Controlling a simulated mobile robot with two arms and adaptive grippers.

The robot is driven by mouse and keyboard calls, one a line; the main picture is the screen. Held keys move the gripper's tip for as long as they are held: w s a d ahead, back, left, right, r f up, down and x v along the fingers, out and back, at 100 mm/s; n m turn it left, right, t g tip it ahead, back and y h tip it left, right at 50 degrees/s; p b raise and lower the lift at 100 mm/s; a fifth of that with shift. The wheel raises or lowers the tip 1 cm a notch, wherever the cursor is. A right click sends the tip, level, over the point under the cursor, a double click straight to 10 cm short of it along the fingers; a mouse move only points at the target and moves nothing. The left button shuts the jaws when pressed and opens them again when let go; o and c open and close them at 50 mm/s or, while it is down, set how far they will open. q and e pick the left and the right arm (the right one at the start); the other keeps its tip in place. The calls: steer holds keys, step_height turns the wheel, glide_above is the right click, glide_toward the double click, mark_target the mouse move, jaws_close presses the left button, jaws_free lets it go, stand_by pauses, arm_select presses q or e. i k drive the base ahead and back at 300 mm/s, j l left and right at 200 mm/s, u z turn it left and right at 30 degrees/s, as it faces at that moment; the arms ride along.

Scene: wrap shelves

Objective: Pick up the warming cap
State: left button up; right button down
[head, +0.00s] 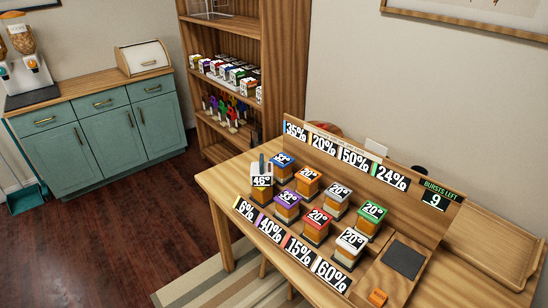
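A white cap with a dark upright handle (261,168), probably the warming cap, sits at the left end of the wooden table, over a block with yellow on it. Its face reads 46°. Beside it stand several blocks with coloured tops and temperature labels: a blue one (281,165), an orange one (307,181), a purple one (287,205) and a red one (316,226) among them. The blue one reads 32°, the purple one 33°, most others 20°. Neither of my grippers is in view.
The wooden table (217,181) carries percent signs along front and back, a dark pad (403,259), a small orange block (377,297) and a "Bursts left 9" sign (436,197). Behind it stands a shelf (232,31) with goods; green cabinets (108,140) are left.

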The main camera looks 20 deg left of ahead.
mark_target(261, 175)
steer(key=i+j+z, duration=0.1)
steer(key=j, duration=0.45)
steer(key=i+j+z, duration=0.15)
steer(key=j, duration=0.4)
steer(key=i+j+z, duration=0.1)
steer(key=j, duration=0.5)
